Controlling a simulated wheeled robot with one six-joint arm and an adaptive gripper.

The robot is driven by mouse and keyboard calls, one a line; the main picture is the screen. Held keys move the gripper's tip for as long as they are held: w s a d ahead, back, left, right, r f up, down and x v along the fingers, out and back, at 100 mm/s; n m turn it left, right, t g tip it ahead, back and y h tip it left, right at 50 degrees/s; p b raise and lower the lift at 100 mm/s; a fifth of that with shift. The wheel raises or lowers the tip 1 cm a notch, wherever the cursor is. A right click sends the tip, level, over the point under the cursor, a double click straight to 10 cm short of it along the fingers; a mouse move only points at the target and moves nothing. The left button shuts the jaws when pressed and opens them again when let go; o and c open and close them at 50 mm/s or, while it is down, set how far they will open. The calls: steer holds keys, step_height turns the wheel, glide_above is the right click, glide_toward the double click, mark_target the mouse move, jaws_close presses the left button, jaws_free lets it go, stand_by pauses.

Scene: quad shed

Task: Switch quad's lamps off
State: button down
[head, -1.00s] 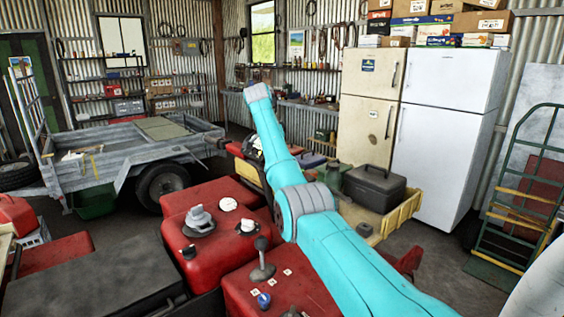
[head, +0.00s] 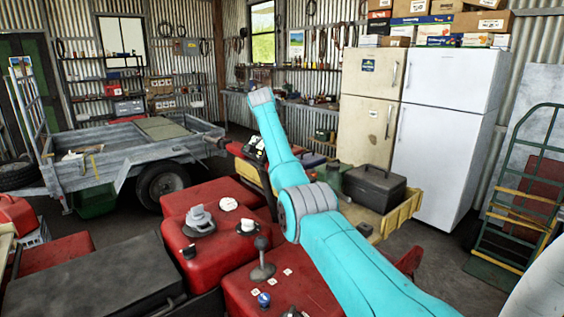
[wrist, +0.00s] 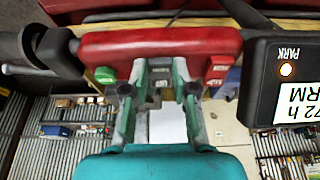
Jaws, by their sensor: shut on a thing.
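The quad (head: 205,200) is a red vehicle in the foreground of the head view. In the wrist view its red handlebar control housing (wrist: 108,48) carries a green button (wrist: 105,75), a dark grey switch (wrist: 160,71) in the middle and a red button (wrist: 214,79). The lettering on the switch is too small to read surely. My gripper (wrist: 160,82) has one finger on each side of the grey switch and is shut on it. In the head view my arm hides the gripper.
A black display (wrist: 285,75) reading PARK stands close right of the housing, and a black grip or lever (wrist: 50,48) lies left. A grey trailer (head: 110,160) stands behind the quad at left. A black case (head: 374,187) and two fridges (head: 440,130) are at right.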

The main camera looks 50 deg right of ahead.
steer(key=shift+s+d+r+y, duration=0.1)
steer(key=shift+d+r+y, duration=0.15)
steer(key=shift+y, duration=0.55)
steer(key=c, duration=0.9)
jaws_free()
steer(key=shift+f, duration=0.2)
